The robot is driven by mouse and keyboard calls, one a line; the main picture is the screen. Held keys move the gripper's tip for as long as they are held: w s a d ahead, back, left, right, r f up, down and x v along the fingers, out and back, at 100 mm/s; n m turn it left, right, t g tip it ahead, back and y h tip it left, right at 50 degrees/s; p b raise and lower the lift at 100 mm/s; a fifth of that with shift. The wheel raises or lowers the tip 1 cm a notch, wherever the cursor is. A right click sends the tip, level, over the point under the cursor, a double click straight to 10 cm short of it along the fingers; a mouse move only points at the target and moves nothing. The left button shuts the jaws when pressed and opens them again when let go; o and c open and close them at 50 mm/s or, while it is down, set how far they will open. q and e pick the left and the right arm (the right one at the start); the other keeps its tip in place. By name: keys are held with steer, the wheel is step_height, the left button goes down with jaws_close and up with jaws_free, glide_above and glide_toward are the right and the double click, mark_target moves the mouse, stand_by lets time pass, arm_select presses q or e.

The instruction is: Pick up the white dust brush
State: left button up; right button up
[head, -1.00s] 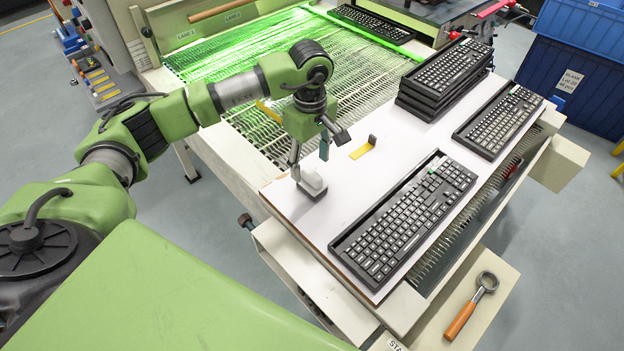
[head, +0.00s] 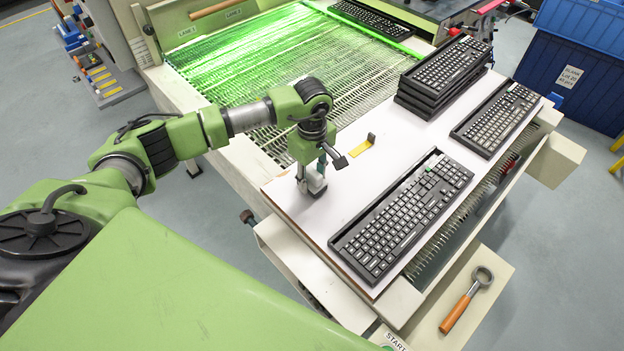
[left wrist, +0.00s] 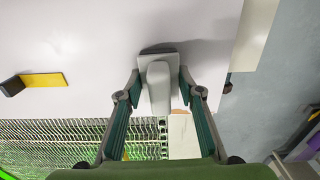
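The white dust brush (head: 316,187) stands on the near left part of the pale table top (head: 352,189). In the left wrist view the brush (left wrist: 159,88) shows a pale handle and a wider grey-white head. My left gripper (left wrist: 160,76) is open, with one finger on each side of the brush. A gap shows between each finger and the handle; whether the tips touch the head I cannot tell. In the head view my left gripper (head: 311,178) points down over the brush and partly hides it. My right gripper is not in view.
A yellow scraper (head: 361,148) with a dark end lies behind the brush. A keyboard (head: 408,215) lies to the right, another (head: 497,118) beyond it, and a stack of keyboards (head: 442,75) farther back. A green-lit mesh conveyor (head: 270,70) adjoins the table. An orange-handled tool (head: 458,312) lies in front.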

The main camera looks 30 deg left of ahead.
mark_target(313, 170)
arm_select(q)
steer(key=shift+c, duration=1)
steer(key=shift+r+b, duration=0.35)
step_height(313, 170, up, 2)
steer(key=shift+w+r+b, duration=0.15)
steer(key=shift+r+b, duration=0.05)
steer(key=shift+b, duration=0.7)
steer(key=w+d+r+b, duration=0.4)
steer(key=w+d+r, duration=0.1)
steer(key=d+r, duration=0.5)
steer(key=d, duration=0.2)
steer(key=shift+w+d, duration=0.3)
steer(key=shift+w, duration=0.1)
steer(key=shift+o, duration=0.7)
steer(key=shift+s+a+f, duration=0.1)
steer(key=shift+c, duration=0.7)
